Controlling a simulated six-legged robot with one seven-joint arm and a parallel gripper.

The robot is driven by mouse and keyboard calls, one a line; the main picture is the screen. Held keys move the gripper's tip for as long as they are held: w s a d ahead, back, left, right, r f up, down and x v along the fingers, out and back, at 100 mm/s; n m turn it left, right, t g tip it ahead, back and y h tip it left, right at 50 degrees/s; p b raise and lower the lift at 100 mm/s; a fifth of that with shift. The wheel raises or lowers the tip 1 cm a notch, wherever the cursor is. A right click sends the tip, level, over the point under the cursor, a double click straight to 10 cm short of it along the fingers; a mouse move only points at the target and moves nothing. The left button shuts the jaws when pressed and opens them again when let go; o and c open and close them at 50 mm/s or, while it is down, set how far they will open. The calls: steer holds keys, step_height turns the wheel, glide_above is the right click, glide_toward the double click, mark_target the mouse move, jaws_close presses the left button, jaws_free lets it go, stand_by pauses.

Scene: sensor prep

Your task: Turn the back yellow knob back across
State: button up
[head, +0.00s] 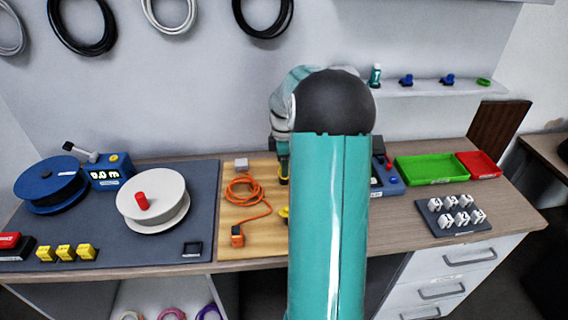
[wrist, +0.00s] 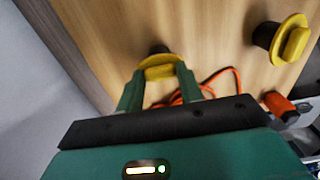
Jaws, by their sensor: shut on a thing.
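The back yellow knob (wrist: 160,60) is mounted on a wooden board (head: 232,208). In the wrist view it sits between the two green fingers of my gripper (wrist: 158,84), which are shut on its grip. The fingers partly cover it, so the exact angle of its grip is hard to read. The front yellow knob (wrist: 292,40) stands apart at upper right in the wrist view, and its edge shows in the head view (head: 284,212) beside my arm. In the head view my gripper (head: 283,176) is low over the back of the board, partly hidden by my arm.
An orange cable (head: 245,190) with an orange plug (head: 237,236) lies on the board near the knobs. A small grey block (head: 241,165) is at its back edge. A white spool (head: 168,213) stands to the left, a green tray (head: 430,169) to the right.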

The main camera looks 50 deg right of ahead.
steer(key=shift+m, duration=0.3)
steer(key=m, duration=0.8)
steer(key=shift+m, duration=0.4)
steer(key=m, duration=0.4)
steer(key=shift+m, duration=2.3)
steer(key=o, duration=1)
steer(key=shift+r, duration=0.1)
step_height(320, 180, up, 14)
steer(key=shift+f, duration=0.15)
